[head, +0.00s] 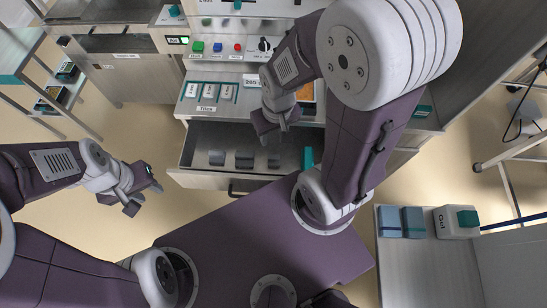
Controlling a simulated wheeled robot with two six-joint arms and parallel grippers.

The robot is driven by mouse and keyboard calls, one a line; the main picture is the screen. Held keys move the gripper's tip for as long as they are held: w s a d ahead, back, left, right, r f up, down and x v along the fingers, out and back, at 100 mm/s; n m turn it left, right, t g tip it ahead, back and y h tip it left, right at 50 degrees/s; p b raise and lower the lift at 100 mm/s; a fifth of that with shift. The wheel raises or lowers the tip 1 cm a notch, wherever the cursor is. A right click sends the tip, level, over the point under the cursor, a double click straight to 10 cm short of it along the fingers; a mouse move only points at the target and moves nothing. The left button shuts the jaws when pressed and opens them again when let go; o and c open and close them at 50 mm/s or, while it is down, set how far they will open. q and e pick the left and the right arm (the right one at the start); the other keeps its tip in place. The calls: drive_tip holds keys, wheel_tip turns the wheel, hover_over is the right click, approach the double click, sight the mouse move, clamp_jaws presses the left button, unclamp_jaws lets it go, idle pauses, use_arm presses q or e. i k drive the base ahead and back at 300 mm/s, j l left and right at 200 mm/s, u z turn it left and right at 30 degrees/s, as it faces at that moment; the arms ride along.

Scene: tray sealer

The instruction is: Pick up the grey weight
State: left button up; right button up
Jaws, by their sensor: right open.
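I cannot tell for certain which is the grey weight. My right gripper (276,130) is open and hangs over the back of the drawer, just above the right block, with nothing visible between its fingers. My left gripper (145,194) is open and empty, over the floor left of the drawer.
A teal item (308,158) stands at the drawer's right end. Labelled Tiles slots (207,91) and a panel with coloured buttons (217,47) lie behind. At right, a side table (405,270) bears two blue-grey blocks (402,222) and a Gel box (448,224). Open floor lies left.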

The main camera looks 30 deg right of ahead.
sight(274, 160)
drive_tip(key=i+j+z, duration=0.15)
drive_tip(key=j+z, duration=1.05)
drive_tip(key=j, duration=0.2)
